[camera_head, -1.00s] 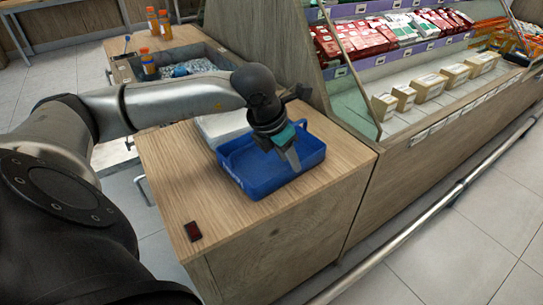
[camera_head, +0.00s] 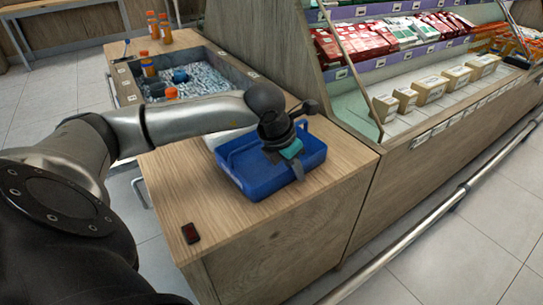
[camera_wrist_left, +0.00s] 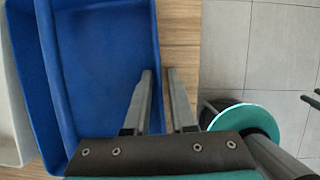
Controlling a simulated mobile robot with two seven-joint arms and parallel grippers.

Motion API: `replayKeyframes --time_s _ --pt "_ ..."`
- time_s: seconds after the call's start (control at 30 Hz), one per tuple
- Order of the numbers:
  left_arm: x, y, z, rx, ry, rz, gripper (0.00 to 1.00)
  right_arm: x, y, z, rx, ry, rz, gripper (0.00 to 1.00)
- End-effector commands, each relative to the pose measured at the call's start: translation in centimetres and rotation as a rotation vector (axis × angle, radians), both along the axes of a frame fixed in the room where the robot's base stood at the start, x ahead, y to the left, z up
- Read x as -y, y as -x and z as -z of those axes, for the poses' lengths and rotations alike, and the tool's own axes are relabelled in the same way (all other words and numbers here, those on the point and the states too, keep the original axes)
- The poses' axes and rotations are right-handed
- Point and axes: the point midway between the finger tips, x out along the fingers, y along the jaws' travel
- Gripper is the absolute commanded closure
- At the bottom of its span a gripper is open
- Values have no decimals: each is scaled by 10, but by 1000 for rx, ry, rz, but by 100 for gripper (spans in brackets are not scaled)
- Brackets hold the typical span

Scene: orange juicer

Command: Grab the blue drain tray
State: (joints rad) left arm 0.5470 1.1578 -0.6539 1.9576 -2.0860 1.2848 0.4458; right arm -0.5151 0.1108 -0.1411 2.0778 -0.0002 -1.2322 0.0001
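The blue drain tray (camera_head: 262,182) lies on the wooden counter top, near its front right edge. My left gripper (camera_head: 297,168) points down at the tray's right side in the head view. In the left wrist view, the tray (camera_wrist_left: 105,60) fills the left part. There the two fingers of my left gripper (camera_wrist_left: 159,74) stand a little apart, with the tray's side wall running between them. A narrow gap shows beside the wall, so the fingers look open. Whether the fingertips touch the wall is hard to see. My right gripper is in neither view.
A white item (camera_head: 222,138) sits behind the tray, partly hidden by my left arm. A small dark red object (camera_head: 191,233) lies on the front left of the wooden counter (camera_head: 185,190). A sink-like bin with orange-capped bottles (camera_head: 150,68) is behind. A display shelf (camera_head: 365,120) stands right.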

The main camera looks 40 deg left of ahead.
Motion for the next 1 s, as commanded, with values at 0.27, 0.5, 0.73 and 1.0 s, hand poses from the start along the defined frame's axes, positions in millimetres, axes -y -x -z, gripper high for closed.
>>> replayKeyframes --time_s 0.27,0.5,0.73,1.0 --pt "0 0 0 0 0 0 100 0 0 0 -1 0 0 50" --pt "0 0 0 0 0 0 100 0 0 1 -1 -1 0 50" --pt "0 0 0 -1 0 0 100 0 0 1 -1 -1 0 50" --pt "0 0 0 -1 0 0 100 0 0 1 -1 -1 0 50"
